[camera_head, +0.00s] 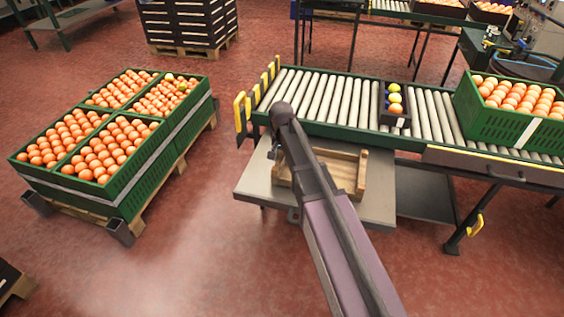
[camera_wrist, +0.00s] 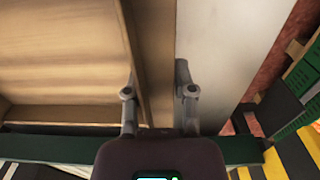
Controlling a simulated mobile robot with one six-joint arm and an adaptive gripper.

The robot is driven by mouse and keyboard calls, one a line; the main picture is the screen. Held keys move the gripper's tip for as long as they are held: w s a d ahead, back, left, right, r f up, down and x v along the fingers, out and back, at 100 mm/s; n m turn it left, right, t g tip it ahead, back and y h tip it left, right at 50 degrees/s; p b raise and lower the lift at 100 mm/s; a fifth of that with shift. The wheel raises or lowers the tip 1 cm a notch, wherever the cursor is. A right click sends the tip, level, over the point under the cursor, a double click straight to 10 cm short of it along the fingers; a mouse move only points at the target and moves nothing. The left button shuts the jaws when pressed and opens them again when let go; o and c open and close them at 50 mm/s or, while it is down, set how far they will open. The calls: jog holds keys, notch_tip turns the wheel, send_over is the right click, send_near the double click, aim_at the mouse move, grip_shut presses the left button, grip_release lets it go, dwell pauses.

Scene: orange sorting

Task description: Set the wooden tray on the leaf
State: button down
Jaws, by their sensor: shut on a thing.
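The wooden tray (camera_head: 346,166) is a shallow light-brown box at the grey leaf (camera_head: 376,207), the flat plate in front of the conveyor, in the head view. It looks level and lies over the leaf; I cannot tell whether its whole underside touches. My arm hides part of the tray. In the wrist view the tray (camera_wrist: 60,60) fills the left side, with the pale leaf (camera_wrist: 225,50) to its right. My gripper (camera_wrist: 157,95) is shut on the tray's side wall, one finger inside and one outside. The fingers are hidden in the head view.
The roller conveyor (camera_head: 330,102) runs just behind the leaf, carrying a small dark box of coloured balls (camera_head: 396,122) and a green crate of oranges (camera_head: 510,118). Green crates of oranges (camera_head: 150,177) stand on a pallet at left. Red floor between is clear.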

jog(key=shift+f, duration=0.15)
jog(key=shift+c, duration=2.2)
grip_release()
jog(key=shift+r, duration=0.2)
notch_tip(320, 180, up, 12)
jog(key=p, duration=1.2)
jog(key=shift+f, duration=0.15)
jog(key=shift+a, duration=0.1)
jog(key=s+d+n, duration=0.1)
jog(key=s+d, duration=0.6)
jog(key=s, duration=0.2)
jog(key=s+d+n, duration=0.2)
jog(key=s+d, duration=0.4)
jog(key=s, duration=0.3)
jog(key=shift+s+d+n, duration=0.3)
jog(key=shift+s+d, duration=0.1)
